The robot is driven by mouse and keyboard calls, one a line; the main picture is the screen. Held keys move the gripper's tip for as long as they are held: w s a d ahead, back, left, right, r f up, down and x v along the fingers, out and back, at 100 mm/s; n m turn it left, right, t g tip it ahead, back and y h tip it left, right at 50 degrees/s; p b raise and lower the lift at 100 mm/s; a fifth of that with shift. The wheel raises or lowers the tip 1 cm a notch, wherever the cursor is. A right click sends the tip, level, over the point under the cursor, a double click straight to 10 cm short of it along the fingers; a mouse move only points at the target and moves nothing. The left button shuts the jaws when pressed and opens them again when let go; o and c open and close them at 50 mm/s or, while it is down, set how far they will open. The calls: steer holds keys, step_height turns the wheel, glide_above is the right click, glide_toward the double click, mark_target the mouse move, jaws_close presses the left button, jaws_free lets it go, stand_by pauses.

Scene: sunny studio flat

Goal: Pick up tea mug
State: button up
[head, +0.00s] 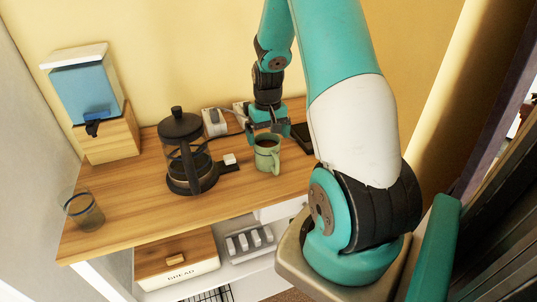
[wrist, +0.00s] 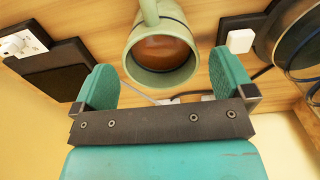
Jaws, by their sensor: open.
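The tea mug (head: 267,158) is pale green with brown liquid inside and stands upright on the wooden counter. My gripper (head: 268,128) is right above and just behind it in the head view. In the wrist view the mug (wrist: 161,50) shows at the top centre, its handle pointing to the top edge. My gripper (wrist: 162,90) is open there, with one teal finger on each side of the mug's rim. I see no finger pressed against the mug. Whether the fingertips reach down beside its wall cannot be told.
A black French press (head: 184,150) stands left of the mug, with a small white block (head: 229,159) between them. A dark flat object (head: 303,137) lies to the right. Wall sockets (head: 215,122) with a cable are behind. A glass (head: 84,211) stands at the counter's left end.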

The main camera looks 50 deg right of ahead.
mark_target(268, 149)
steer(key=shift+f+p, duration=0.9)
steer(key=shift+f, duration=2)
steer(key=c, duration=1.1)
steer(key=shift+r, duration=0.1)
steer(key=shift+c, duration=0.2)
